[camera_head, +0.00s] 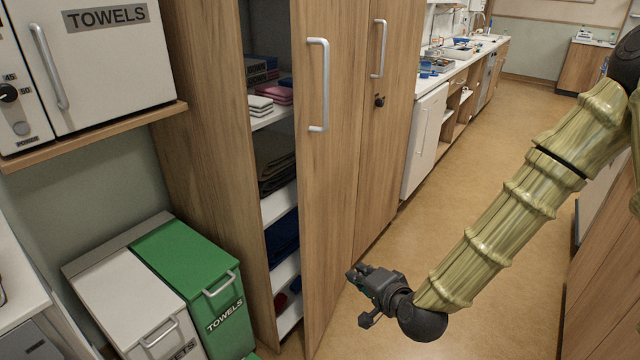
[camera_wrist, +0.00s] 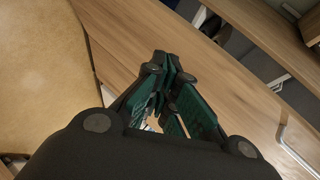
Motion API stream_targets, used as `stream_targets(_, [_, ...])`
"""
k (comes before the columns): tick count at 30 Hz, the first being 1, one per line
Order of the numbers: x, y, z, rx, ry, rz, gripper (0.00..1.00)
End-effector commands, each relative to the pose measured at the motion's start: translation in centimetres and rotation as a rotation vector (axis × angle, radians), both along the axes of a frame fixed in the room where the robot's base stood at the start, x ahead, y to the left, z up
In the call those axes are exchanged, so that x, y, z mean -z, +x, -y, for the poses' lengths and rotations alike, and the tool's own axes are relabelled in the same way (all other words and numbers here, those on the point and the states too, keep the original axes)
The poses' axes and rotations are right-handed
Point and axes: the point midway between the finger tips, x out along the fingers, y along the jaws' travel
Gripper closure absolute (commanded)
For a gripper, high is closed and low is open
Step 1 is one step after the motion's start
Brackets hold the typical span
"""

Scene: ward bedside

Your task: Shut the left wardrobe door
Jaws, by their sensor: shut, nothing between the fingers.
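The left wardrobe door (camera_head: 335,190) is a tall wood-grain panel standing partly open. A gap along its left side shows the shelves inside. Its silver bar handle (camera_head: 318,85) is near its upper left edge. The door's wood face (camera_wrist: 120,30) also fills much of the wrist view, with a bar handle (camera_wrist: 295,150) at lower right. My gripper (camera_head: 356,274) is shut and empty, low in front of the door's outer face. In the wrist view its fingertips (camera_wrist: 168,65) meet over the wood; I cannot tell whether they touch it.
The right wardrobe door (camera_head: 388,140) looks shut. Shelves (camera_head: 280,197) inside hold folded cloth. A green towel bin (camera_head: 185,262) and a white bin (camera_head: 120,285) stand left of the wardrobe. The floor (camera_head: 470,150) to the right is clear, with a counter (camera_head: 465,55) beyond.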

Motion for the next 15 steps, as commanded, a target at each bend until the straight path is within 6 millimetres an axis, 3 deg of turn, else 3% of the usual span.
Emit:
stream_targets(3, [-6.8,3.0,-0.9,0.05,0.173,0.126,1.0])
stream_targets(7, [-12.8,4.6,-1.3,0.076,0.32,0.22,1.0])
stream_targets(11, [-16.4,5.2,-1.6,0.084,0.408,0.274,1.0])
stream_targets(15, [-17.8,5.6,-1.7,0.085,0.441,0.293,1.0])
